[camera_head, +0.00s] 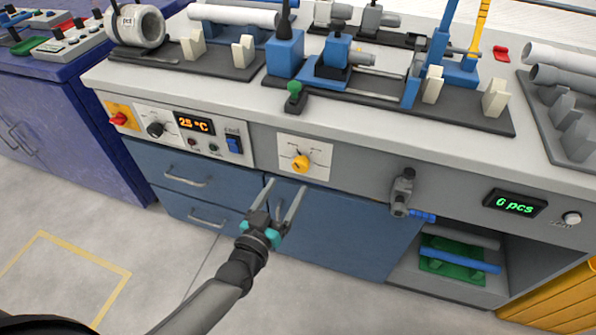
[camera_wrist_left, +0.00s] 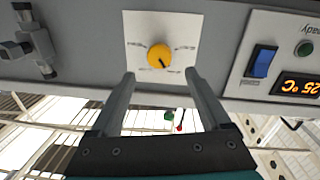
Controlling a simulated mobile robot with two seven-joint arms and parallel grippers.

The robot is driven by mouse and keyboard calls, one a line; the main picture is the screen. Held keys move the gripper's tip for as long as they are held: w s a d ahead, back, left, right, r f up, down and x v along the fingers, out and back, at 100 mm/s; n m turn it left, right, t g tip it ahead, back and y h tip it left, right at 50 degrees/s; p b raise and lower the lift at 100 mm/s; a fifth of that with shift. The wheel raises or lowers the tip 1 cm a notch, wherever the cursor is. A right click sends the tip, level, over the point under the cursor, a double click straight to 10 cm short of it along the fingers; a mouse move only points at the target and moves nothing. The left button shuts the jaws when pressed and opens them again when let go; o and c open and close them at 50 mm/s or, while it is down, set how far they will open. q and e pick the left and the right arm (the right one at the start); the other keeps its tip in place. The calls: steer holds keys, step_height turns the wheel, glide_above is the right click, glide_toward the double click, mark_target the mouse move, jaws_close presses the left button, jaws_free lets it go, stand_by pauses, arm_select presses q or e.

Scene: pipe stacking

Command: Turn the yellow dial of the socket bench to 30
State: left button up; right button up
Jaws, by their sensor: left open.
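The yellow dial (camera_head: 300,163) sits on a white plate (camera_head: 318,152) on the grey front panel of the socket bench. In the left wrist view, the dial (camera_wrist_left: 159,56) appears with a dark pointer mark toward its lower right; that picture looks upside down. The scale lettering is too small to read. My left gripper (camera_head: 286,187) is open and empty, in front of and slightly below the dial. Its two fingers (camera_wrist_left: 159,75) point at the dial, one to each side in the wrist view, apart from it. My right gripper is not in view.
Left of the dial are a display (camera_head: 193,123) reading 25 °C, a black knob (camera_head: 156,129) and a blue switch (camera_head: 234,144). A grey valve-like fitting (camera_head: 403,190) sticks out to the right. Blue drawers and doors (camera_head: 340,232) lie below. Fixtures and pipes crowd the benchtop.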

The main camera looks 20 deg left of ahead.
mark_target(299, 168)
arm_select(q)
steer(key=w, duration=0.2)
steer(key=w+b, duration=0.1)
steer(key=w, duration=0.1)
steer(key=w+b, duration=0.1)
steer(key=w, duration=0.1)
steer(key=shift+d, duration=0.35)
steer(key=shift+w+d, duration=0.1)
steer(key=shift+w, duration=0.7)
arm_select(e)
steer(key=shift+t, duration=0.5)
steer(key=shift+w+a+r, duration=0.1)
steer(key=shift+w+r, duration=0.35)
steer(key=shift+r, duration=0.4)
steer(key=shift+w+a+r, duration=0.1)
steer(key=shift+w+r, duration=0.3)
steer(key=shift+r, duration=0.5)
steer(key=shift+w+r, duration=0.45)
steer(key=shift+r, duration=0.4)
arm_select(q)
steer(key=shift+c, duration=0.2)
jaws_close()
